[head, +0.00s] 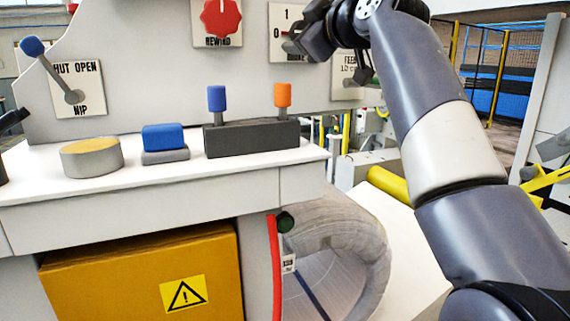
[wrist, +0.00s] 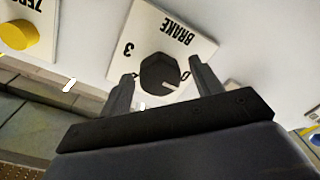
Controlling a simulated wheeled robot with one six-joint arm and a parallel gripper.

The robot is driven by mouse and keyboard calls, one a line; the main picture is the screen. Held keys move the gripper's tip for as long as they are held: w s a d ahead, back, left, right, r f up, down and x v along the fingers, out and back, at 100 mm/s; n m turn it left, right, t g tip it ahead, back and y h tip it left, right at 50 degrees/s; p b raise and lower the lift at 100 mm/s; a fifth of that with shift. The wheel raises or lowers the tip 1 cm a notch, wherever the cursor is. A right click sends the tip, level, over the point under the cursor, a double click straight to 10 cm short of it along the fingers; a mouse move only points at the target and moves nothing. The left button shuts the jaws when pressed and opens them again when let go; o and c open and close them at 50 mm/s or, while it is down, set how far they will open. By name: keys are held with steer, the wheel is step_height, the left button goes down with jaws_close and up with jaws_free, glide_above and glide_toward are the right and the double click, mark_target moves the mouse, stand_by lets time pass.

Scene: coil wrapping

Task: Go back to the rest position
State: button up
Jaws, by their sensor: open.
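My gripper (head: 303,40) is at the brake plate (head: 280,17) on the upper panel, with my arm reaching up from the lower right. In the wrist view its two fingers (wrist: 160,76) are apart, one on each side of the dark brake knob (wrist: 158,72). I cannot tell whether they touch it. The knob has a pale pointer mark on its lower right side, towards the 0. The brake plate (wrist: 190,35) shows upside down, with a 3 and a 0 visible. In the head view the gripper hides most of the knob.
Left of the brake is the red rewind knob (head: 220,17). A nip lever (head: 55,72) stands further left. The ledge below holds a blue button (head: 163,137) and a dark box (head: 251,138) with blue and orange levers. A wrapped coil (head: 350,235) lies below.

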steer(key=shift+s, duration=0.1)
steer(key=b+v, duration=0.3)
steer(key=v, duration=0.8)
steer(key=p+x, duration=0.3)
steer(key=x, duration=0.8)
steer(key=shift+w+r, duration=0.1)
steer(key=shift+w, duration=0.1)
steer(key=shift+s+d+m+t+h+p, duration=0.2)
steer(key=shift+m+p, duration=1.4)
steer(key=shift+m, duration=4.5)
steer(key=shift+w+a+m+t+h+p, duration=0.1)
steer(key=shift+m+t+h+p, duration=0.9)
steer(key=shift+m, duration=5.1)
steer(key=shift+f+g+y+p, duration=0.2)
steer(key=shift+g+y+p, duration=0.35)
steer(key=shift+g+y, duration=0.05)
steer(key=shift+s+d, duration=0.1)
steer(key=shift+s, duration=0.05)
